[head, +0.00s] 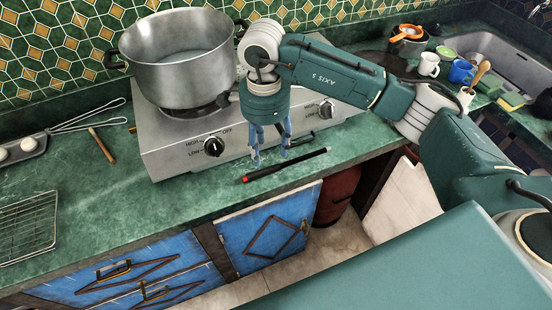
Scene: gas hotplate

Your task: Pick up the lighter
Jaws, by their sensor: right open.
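The lighter (286,165) is a thin black stick with a red tip at its left end. It lies on the green counter in front of the gas hotplate (165,150). My right gripper (271,156) points down just above and behind the lighter, its blue fingers apart with nothing between them. I cannot tell whether a finger touches the lighter. My left gripper is not in view.
A large steel pot (180,75) stands on the hotplate, close to my right wrist. Left are a whisk (95,123), a wooden stick (102,145) and a wire rack (28,228). Cups (429,64) stand by the sink at right. The counter's front edge runs close before the lighter.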

